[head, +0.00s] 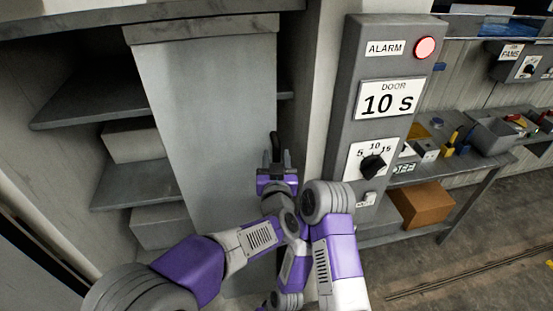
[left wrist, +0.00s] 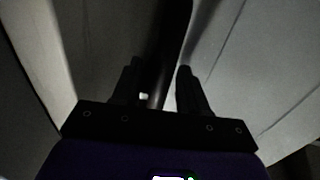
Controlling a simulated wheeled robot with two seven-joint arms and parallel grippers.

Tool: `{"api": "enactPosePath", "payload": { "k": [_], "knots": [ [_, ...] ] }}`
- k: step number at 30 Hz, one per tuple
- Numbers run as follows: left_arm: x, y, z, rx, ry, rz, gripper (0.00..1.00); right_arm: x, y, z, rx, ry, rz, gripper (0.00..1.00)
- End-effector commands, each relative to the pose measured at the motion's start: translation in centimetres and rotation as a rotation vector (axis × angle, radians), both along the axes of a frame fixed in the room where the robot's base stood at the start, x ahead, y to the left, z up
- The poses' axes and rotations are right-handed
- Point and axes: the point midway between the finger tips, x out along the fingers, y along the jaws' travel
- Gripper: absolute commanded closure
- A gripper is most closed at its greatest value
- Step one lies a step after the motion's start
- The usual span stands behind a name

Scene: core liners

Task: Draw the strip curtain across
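The strip curtain shows as a wide pale grey panel (head: 205,110) hanging from a grey header (head: 200,27) in front of a shelf unit in the head view. A dark upright handle (head: 274,142) stands at the panel's right edge. My left gripper (head: 277,162) is at this handle. In the left wrist view, the dark handle (left wrist: 170,50) runs between the two fingers of my left gripper (left wrist: 160,88). The fingers are apart, with gaps visible beside the handle, so I see no firm grip. My right gripper cannot be made out.
Grey shelves (head: 90,100) with pale boxes show left of the panel. A grey control post (head: 385,90) with an alarm lamp, "10 S" display and dial stands to the right. Beyond it is a bench with a cardboard box (head: 422,204). Floor at lower right is clear.

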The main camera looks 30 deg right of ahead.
Motion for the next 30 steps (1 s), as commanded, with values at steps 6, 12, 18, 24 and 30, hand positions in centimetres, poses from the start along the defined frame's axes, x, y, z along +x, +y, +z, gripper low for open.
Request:
{"api": "enactPosePath", "payload": {
  "k": [6,12,18,24,30],
  "knots": [
    [0.0,0.0,0.3,-0.001,0.000,0.000,0.57,0.0,0.0,0.1,0.000,0.000,0.000,0.45],
    [0.0,0.0,3.4,-0.004,-0.002,0.001,0.57,0.0,0.0,1.0,0.000,0.000,0.000,0.45],
    [0.0,0.0,7.4,-0.003,-0.002,0.000,0.57,0.0,0.0,2.3,0.000,0.000,0.000,0.45],
    [0.0,0.0,9.7,-0.001,0.000,0.000,0.57,0.0,0.0,3.0,0.000,0.000,0.000,0.45],
    [0.0,0.0,10.1,0.000,0.000,0.000,0.57,0.0,0.0,3.1,0.000,0.000,0.000,0.45]
  ]
}}
